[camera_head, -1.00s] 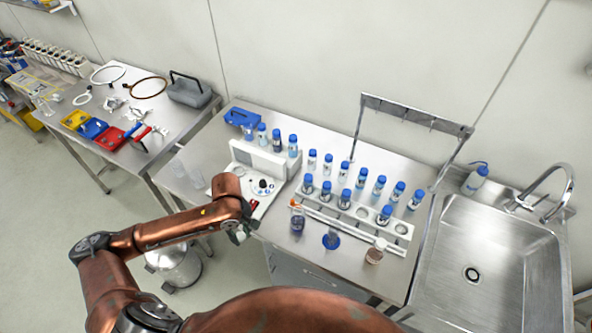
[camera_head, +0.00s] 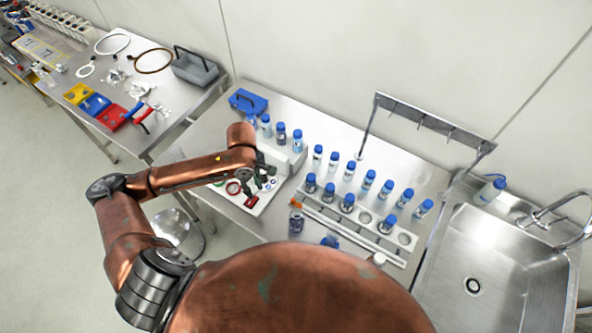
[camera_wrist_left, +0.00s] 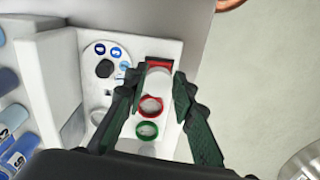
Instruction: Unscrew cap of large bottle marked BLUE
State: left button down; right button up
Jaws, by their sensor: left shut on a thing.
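Several larger bottles with blue caps stand in a row at the back left of the bench, among them one bottle (camera_head: 297,141). Their markings are too small to read, so I cannot tell which says BLUE. Blue-labelled bottles (camera_wrist_left: 20,150) also show at the left edge of the left wrist view. My left gripper (camera_head: 264,182) is over the white device beside that row. In the left wrist view its dark fingers (camera_wrist_left: 155,88) stand around a pale, see-through thing (camera_wrist_left: 158,78) whose kind I cannot tell. My right gripper is out of view.
The white device (camera_wrist_left: 95,85) carries a dial, a red ring (camera_wrist_left: 150,106) and a green ring (camera_wrist_left: 147,131). A blue box (camera_head: 247,101) sits behind, and a steel sink (camera_head: 500,260) lies right.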

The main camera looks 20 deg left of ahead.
pick_arm(q)
jog(key=w+d+f, duration=0.3)
jog(key=w+d, duration=0.1)
jog(key=w, duration=0.2)
send_over(285, 192)
notch_tip(285, 192, down, 6)
jog(key=shift+w+f, duration=0.15)
jog(key=shift+f, duration=0.2)
notch_tip(285, 192, down, 2)
jog(key=shift+f+p, duration=0.1)
jog(key=shift+p, duration=0.3)
jog(key=shift+f, duration=0.2)
jog(key=c, duration=1.6)
grip_release()
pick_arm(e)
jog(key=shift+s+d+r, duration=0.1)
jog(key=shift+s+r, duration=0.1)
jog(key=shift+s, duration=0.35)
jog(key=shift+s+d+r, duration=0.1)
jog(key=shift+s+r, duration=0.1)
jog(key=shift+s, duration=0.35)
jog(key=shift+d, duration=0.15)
